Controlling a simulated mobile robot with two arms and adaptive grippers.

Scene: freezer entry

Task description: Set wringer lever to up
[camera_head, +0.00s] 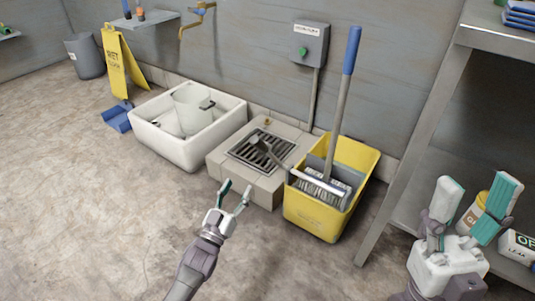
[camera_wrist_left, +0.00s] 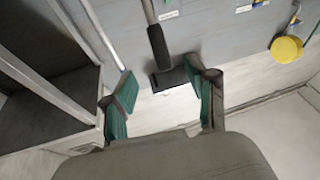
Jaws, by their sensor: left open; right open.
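The yellow mop bucket (camera_head: 317,218) stands on the floor with a grey wringer (camera_head: 317,164) in it. The wringer lever (camera_head: 268,154) slants out to the left of the bucket, its dark grip over the edge of the floor drain. A mop with a blue-ended handle (camera_head: 350,50) stands in the bucket. My left gripper (camera_head: 236,193) is open and empty, in front of the drain and below the lever grip in the picture, apart from it. Its open fingers also show in the left wrist view (camera_wrist_left: 162,98). My right gripper (camera_head: 472,195) is open at the far right, by the metal shelf.
A drain grate (camera_head: 262,150) in a raised block and a white basin (camera_head: 187,130) are left of the bucket. A wet-floor sign (camera_head: 121,66) stands back left. The front floor is clear.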

